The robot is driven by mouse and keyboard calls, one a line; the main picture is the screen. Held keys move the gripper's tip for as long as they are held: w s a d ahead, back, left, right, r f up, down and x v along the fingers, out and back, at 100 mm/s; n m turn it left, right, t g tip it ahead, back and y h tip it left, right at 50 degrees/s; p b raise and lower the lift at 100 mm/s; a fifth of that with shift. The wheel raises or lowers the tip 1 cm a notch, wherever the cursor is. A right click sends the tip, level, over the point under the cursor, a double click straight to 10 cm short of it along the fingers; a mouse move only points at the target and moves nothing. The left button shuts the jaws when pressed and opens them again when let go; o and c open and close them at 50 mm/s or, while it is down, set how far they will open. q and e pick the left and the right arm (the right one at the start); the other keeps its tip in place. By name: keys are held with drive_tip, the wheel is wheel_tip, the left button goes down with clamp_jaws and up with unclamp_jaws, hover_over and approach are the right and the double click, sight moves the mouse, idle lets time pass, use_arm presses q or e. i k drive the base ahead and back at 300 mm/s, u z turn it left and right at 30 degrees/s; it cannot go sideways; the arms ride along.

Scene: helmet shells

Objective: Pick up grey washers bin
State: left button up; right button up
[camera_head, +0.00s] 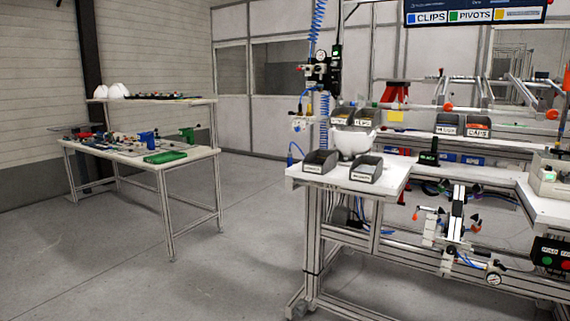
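Two dark grey open bins stand on the white tabletop at the near left end of the workstation: a left bin (320,162) and a right bin (368,169). Each has a small white label on its front, too small to read, so I cannot tell which one is the washers bin. More grey bins sit higher behind them: a pair (343,115) above a white rounded shell (353,143), and a pair on the rear shelf, one of them labelled CAPS (477,127). Neither of my grippers is in view.
The workstation tabletop (391,186) has bare space around the two bins. A valve and gauge fixture (453,228) hangs off its front. A separate bench (130,152) with tools and a green tray (165,157) stands at left. Open grey floor (230,230) lies between.

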sight(366, 169)
drive_tip(key=u, duration=0.4)
drive_tip(key=i, duration=1.3)
drive_tip(key=z, duration=0.75)
drive_tip(key=i, duration=1)
drive_tip(key=z, duration=1)
